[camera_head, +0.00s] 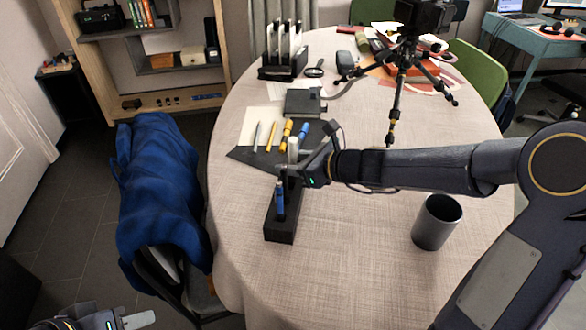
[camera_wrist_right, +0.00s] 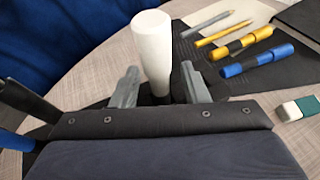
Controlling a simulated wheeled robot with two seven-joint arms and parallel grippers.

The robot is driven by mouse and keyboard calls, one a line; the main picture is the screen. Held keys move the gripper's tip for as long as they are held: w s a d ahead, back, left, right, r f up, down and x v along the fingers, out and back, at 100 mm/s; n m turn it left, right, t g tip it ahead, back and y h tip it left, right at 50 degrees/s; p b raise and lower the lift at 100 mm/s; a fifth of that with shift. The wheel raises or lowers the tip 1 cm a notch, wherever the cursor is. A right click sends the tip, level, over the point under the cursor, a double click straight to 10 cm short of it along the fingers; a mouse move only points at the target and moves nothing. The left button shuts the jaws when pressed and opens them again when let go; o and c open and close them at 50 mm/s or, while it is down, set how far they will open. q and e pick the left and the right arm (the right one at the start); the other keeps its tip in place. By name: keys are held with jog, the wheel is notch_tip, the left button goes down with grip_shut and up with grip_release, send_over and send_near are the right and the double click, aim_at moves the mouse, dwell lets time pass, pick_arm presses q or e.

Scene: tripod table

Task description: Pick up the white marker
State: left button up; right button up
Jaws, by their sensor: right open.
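The white marker (camera_head: 293,148) stands upright at the far end of a black holder (camera_head: 280,236) on the table. In the right wrist view the white marker (camera_wrist_right: 153,45) rises between the two grey fingers of my right gripper (camera_wrist_right: 158,88), which are open around it; visible gaps suggest they are not closed on it. In the head view my right gripper (camera_head: 296,172) is at the holder's far end and hides the marker's lower part. My left gripper (camera_head: 125,320) is at the bottom left edge, away from the table, mostly cut off.
A blue marker (camera_head: 280,199) stands in the holder's near part. Yellow pens (camera_head: 287,133), a grey pencil (camera_head: 257,136) and another blue marker (camera_head: 303,134) lie on a dark mat behind. A grey cup (camera_head: 434,224) stands right. A tripod (camera_head: 398,75) stands at the back.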

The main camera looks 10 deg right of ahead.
aim_at(293, 139)
grip_shut()
jog(key=shift+r, duration=0.15)
jog(key=shift+r, duration=0.25)
notch_tip(293, 139, up, 6)
jog(key=p, duration=0.4)
jog(key=shift+r, duration=0.25)
jog(key=s+d, duration=1.2)
jog(key=s, duration=0.1)
jog(key=shift+d+f+p, duration=0.15)
jog(key=shift+d+p, duration=0.25)
jog(key=shift+p, duration=0.05)
